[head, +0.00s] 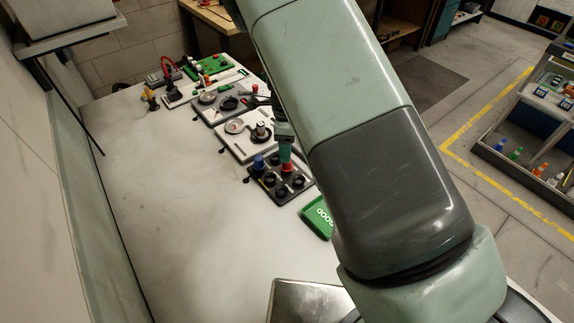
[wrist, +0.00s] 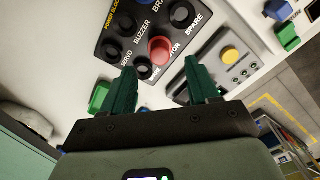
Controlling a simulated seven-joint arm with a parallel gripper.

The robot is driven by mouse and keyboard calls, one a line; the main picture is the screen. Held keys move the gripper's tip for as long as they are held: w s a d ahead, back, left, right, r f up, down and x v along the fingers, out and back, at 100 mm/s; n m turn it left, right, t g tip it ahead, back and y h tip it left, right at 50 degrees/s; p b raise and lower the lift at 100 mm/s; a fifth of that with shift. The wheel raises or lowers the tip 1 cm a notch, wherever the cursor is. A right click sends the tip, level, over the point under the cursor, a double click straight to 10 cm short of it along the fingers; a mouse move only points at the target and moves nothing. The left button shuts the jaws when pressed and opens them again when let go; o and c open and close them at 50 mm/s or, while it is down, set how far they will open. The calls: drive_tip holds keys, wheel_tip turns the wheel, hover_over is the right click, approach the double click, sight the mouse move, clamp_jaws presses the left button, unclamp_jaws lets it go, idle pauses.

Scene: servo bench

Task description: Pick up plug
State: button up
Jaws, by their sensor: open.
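A red plug (head: 287,167) stands in a dark socket panel (head: 268,182) on the bench. In the wrist view the red plug (wrist: 160,50) sits by the MOTOR label, seen between and just beyond my fingertips. A blue plug (head: 259,161) stands at the panel's far left corner; part of it shows at the wrist view's top edge (wrist: 158,4). My gripper (wrist: 160,72) is open and empty, its two green fingers apart. In the head view my gripper (head: 285,150) is directly above the red plug. I cannot tell whether the fingers touch it.
Empty sockets surround the red plug on the panel. A grey board with round parts (head: 260,147) lies behind it, and a green tray (head: 316,219) in front. A control box with a yellow button (wrist: 230,54) is close on the right. The bench's left side is clear.

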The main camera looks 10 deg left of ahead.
sight(287, 164)
drive_tip(key=shift+f, duration=2.75)
clamp_jaws()
